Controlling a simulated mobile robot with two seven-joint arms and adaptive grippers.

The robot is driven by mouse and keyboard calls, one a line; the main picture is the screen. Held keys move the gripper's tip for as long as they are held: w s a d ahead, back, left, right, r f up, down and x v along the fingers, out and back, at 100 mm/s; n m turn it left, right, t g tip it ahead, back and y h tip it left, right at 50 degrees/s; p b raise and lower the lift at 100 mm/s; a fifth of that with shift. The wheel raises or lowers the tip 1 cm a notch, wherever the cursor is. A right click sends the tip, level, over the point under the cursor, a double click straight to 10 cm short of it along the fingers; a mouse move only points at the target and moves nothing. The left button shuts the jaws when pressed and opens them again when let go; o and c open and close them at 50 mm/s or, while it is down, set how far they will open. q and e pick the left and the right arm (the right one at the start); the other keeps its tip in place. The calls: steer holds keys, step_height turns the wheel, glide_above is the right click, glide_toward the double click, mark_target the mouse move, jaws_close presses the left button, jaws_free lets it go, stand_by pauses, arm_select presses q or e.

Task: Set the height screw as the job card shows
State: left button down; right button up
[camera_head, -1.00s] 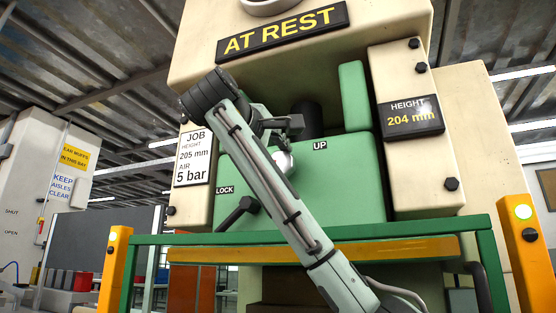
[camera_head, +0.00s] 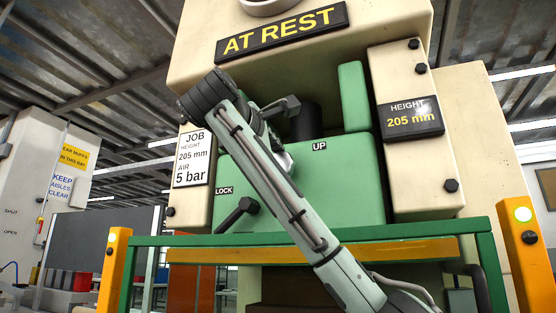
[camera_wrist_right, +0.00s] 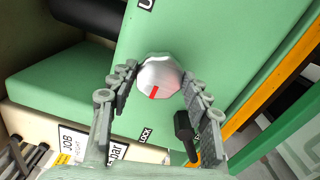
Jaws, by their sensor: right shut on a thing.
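The height screw's silver faceted head (camera_wrist_right: 160,78) has a red mark and sits on the green press front; it also shows partly behind my arm in the head view (camera_head: 286,158). My right gripper (camera_wrist_right: 158,84) is shut on it, with a finger on each side. The job card (camera_head: 192,160) reads height 205 mm, air 5 bar. The height display (camera_head: 410,119) reads 205 mm. A black lever (camera_head: 236,214) beside the LOCK label points down-left; it also shows in the wrist view (camera_wrist_right: 185,135). My left gripper is out of view.
The sign (camera_head: 281,32) on top reads AT REST. An UP label (camera_head: 320,146) is right of the screw. A green frame with a yellow bar (camera_head: 420,249) crosses below. Yellow posts (camera_head: 115,270) (camera_head: 525,240) with lit lamps stand at both sides.

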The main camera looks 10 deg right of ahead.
steer(key=shift+w+a+f, duration=0.1)
steer(key=shift+w+f, duration=0.05)
steer(key=shift+f, duration=0.4)
steer(key=o, duration=1.2)
steer(key=shift+c, duration=0.2)
steer(key=shift+r, duration=0.15)
steer(key=v, duration=1.2)
steer(key=shift+r, duration=0.1)
